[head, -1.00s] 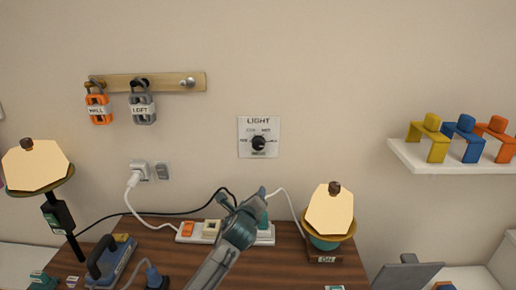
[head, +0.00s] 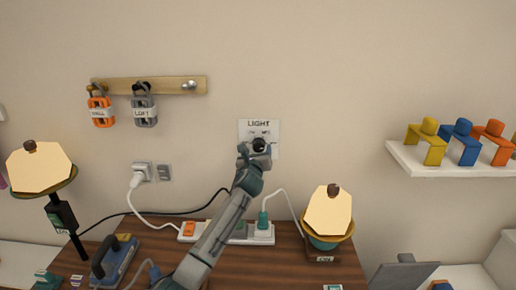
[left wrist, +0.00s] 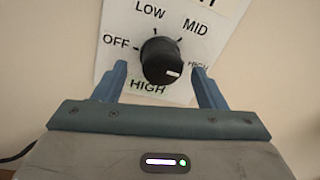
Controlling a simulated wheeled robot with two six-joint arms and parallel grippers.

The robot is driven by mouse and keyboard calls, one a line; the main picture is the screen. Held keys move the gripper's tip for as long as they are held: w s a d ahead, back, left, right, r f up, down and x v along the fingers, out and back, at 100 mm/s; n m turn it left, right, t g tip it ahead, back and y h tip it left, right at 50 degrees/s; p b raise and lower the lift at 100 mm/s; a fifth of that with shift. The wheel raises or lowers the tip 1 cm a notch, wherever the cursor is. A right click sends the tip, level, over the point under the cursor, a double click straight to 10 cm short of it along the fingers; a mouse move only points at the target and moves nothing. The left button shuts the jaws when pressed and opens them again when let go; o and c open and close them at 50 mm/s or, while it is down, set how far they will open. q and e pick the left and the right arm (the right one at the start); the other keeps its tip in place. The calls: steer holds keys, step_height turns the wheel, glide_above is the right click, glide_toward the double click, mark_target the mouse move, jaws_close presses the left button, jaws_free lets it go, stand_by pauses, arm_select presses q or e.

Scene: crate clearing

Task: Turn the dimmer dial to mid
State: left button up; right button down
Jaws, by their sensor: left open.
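The black dimmer dial (head: 259,145) sits on a white LIGHT panel (head: 246,128) on the wall. In the left wrist view the dial (left wrist: 158,52) has OFF at its left, LOW and MID above and a small HIGH at its right. A white mark on its face lies to the lower right, towards the small HIGH. A larger HIGH is printed below the dial. My left gripper (head: 255,153) is raised to the panel and open. In the left wrist view its fingers (left wrist: 160,86) stand on either side of the dial, apart from it. My right gripper is not in view.
Below, the wooden desk (head: 280,262) holds a power strip (head: 262,238), a lit lamp (head: 329,212) and a blue tool (head: 116,260). Another lamp (head: 38,168) stands at left. A rail with padlocks (head: 185,85) and a shelf (head: 410,160) flank the panel. The wall around the panel is clear.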

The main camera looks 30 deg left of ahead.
arm_select(q)
steer(key=shift+w+a, duration=0.3)
steer(key=shift+w, duration=0.35)
steer(key=shift+c, duration=0.3)
steer(key=c, duration=0.9)
steer(key=shift+c, duration=0.2)
steer(key=shift+n, duration=0.3)
steer(key=n+b, duration=0.1)
steer(key=n, duration=0.1)
steer(key=n+b, duration=0.2)
steer(key=n, duration=0.1)
steer(key=shift+d+f+t, duration=0.15)
steer(key=shift+f+t, duration=0.05)
steer(key=shift+t, duration=0.1)
steer(key=n+y+b, duration=0.1)
steer(key=n+b, duration=0.2)
steer(key=n, duration=0.1)
steer(key=shift+w, duration=0.1)
steer(key=shift+d+r+n+b, duration=0.1)
steer(key=shift+r+n+b, duration=0.1)
steer(key=shift+n+b, duration=0.85)
steer(key=shift+n, duration=0.45)
